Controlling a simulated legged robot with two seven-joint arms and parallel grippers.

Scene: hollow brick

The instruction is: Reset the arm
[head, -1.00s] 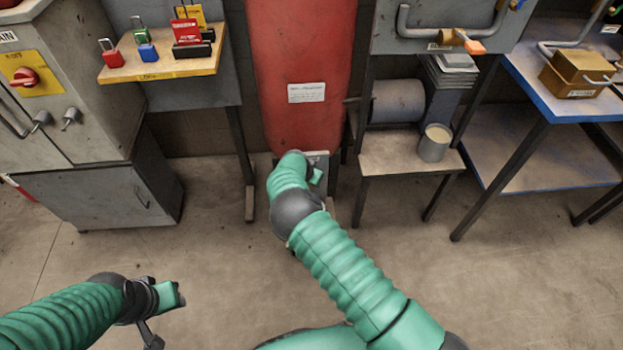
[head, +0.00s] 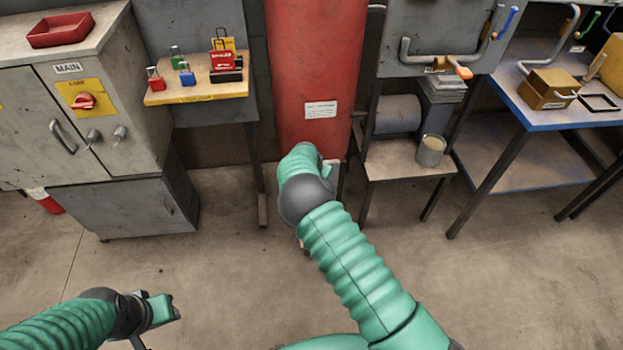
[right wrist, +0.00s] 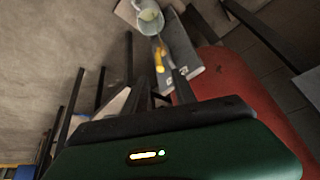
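My left gripper (head: 172,310) is at the lower left of the head view, held over bare floor and touching nothing visible. Its small size and angle hide whether the fingers are apart. My right arm (head: 350,255) reaches forward from the lower right, bent at a dark joint. Its end is in front of the base of the red cylinder (head: 316,75), and its gripper is mostly hidden behind the wrist. In the right wrist view, the dark green wrist housing fills the bottom. Dark shapes beyond it do not clearly show the finger opening.
A grey cabinet (head: 120,205) stands left, beside a padlock shelf (head: 195,92). A low stand (head: 395,165) with a grey bucket (head: 430,150) is right of the red cylinder. A blue-edged table (head: 535,116) stands farther right. The front floor (head: 200,265) is clear.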

